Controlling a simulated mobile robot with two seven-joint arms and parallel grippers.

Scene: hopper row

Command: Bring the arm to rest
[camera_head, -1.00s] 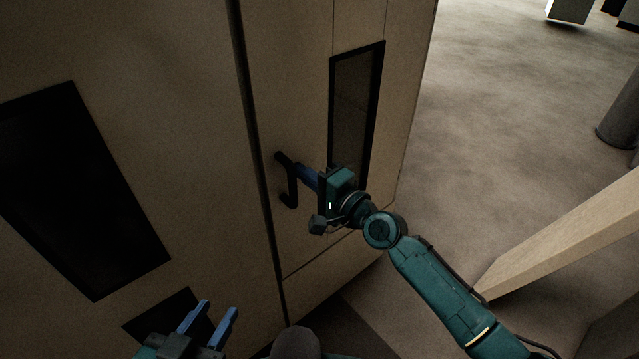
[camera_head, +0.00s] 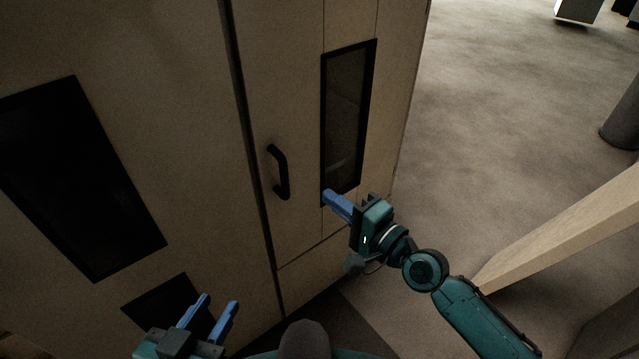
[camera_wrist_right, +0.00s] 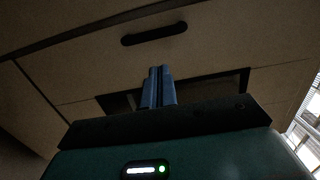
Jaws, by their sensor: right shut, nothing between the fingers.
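My right gripper (camera_head: 331,197) is shut and empty, its blue fingers together near the lower part of a narrow dark window. It is to the right of the black door handle (camera_head: 279,172) and apart from it. In the right wrist view the shut fingers (camera_wrist_right: 160,72) point toward the same handle (camera_wrist_right: 154,34), with a gap between. My left gripper (camera_head: 219,307) is at the bottom of the head view, its two blue fingers apart with nothing between them.
The wooden hopper door (camera_head: 300,120) has a dark window (camera_head: 348,115) and looks closed. A larger dark panel (camera_head: 80,180) is at the left. A pale wooden beam (camera_head: 560,230) slants in at the right, near my right arm. Open carpet (camera_head: 500,110) lies beyond.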

